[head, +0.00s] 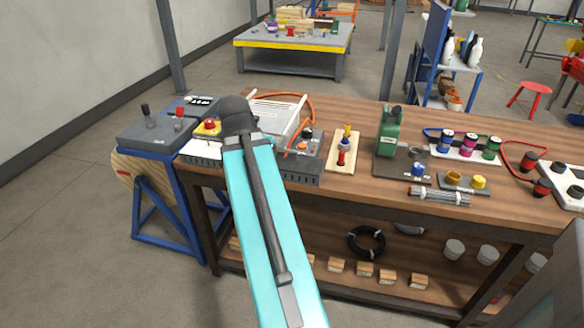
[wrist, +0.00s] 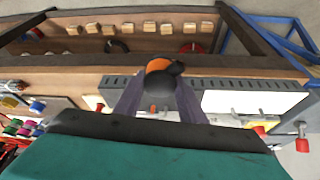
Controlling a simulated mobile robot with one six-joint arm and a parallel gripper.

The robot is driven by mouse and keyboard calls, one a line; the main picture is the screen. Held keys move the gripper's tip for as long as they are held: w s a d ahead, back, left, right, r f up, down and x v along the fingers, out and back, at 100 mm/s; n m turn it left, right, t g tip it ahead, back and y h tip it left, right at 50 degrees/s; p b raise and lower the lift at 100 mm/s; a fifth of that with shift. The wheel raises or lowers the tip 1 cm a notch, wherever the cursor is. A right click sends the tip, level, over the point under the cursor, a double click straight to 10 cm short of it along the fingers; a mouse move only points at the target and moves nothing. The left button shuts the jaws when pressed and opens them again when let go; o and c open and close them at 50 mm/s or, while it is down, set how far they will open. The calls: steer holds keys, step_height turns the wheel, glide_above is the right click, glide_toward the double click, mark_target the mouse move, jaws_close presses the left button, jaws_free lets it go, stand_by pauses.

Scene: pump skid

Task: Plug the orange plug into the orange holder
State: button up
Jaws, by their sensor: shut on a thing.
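In the wrist view my gripper (wrist: 159,86) is shut on the orange plug (wrist: 159,64). The plug shows an orange part and a dark rounded part between the two fingers. It is in front of the slotted edge of a dark grey box. In the head view my arm hides the gripper and the plug. A small orange part (head: 302,146) sits on the dark grey box in the head view; it may be the orange holder, but it is too small to be sure.
An orange cable (head: 311,103) loops behind a white ribbed panel (head: 277,112). A wooden block with red and yellow parts (head: 342,152) and a green machine (head: 389,135) stand to the right. A grey box with levers (head: 155,128) is at the left.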

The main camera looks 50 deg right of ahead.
steer(key=w+a+r+n+t+y, duration=0.1)
steer(key=w+a+n+t+y, duration=0.15)
steer(key=w+a+n, duration=0.95)
steer(key=w+a+n+y, duration=0.1)
steer(key=w+a, duration=0.2)
steer(key=a, duration=1)
steer(key=w+a+r+n+t+y, duration=0.1)
steer(key=w+a, duration=0.3)
steer(key=a, duration=0.9)
steer(key=shift+w+a+r+n+p, duration=0.15)
steer(key=shift+a+r+n+p, duration=0.15)
steer(key=shift+n, duration=0.5)
steer(key=shift+w, duration=0.15)
